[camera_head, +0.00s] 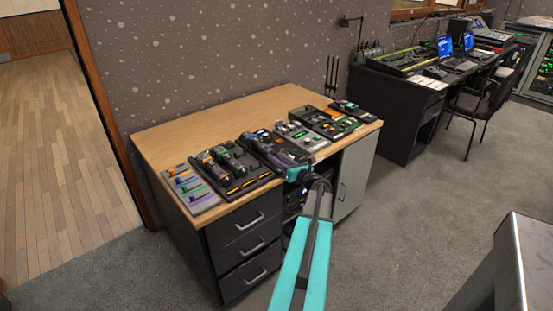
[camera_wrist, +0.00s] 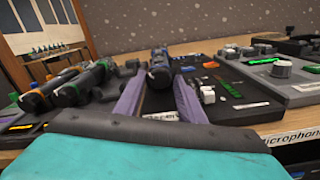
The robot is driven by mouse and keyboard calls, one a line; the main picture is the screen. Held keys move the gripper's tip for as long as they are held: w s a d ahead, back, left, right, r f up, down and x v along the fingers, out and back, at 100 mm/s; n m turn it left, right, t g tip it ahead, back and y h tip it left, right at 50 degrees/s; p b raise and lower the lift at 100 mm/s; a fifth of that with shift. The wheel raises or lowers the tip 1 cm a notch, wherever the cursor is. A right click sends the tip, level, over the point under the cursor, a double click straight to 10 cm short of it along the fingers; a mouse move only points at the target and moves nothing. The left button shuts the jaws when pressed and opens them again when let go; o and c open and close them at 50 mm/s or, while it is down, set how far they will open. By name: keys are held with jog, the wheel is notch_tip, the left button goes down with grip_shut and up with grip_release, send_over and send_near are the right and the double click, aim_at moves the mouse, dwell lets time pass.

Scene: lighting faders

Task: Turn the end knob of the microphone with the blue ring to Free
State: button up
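A dark microphone with a blue ring (camera_wrist: 158,66) lies in the middle of the wrist view, its rounded end toward me. My gripper (camera_wrist: 159,84) is open, with one purple finger on each side of that end. I cannot tell whether either finger touches it. A white label (camera_wrist: 160,116) lies below the microphone, its lettering partly hidden and too small to read. In the head view my gripper (camera_head: 268,148) is over the middle console on the desk and mostly hides this microphone.
The wooden desk (camera_head: 180,133) carries a row of panels close together. A fader panel (camera_head: 190,190) is at the left end. A grey panel with a round knob (camera_wrist: 282,68) stands right of the microphone. The desk behind the row is clear.

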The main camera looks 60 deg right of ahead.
jog(key=shift+w+d, duration=0.1)
jog(key=shift+w, duration=0.25)
jog(key=c, duration=0.8)
jog(key=shift+f+b, duration=0.1)
jog(key=shift+b, duration=0.3)
jog(key=shift+n+b, duration=0.9)
jog(key=shift+b, duration=0.1)
jog(key=shift+n+b, duration=0.35)
jog(key=shift+n, duration=0.15)
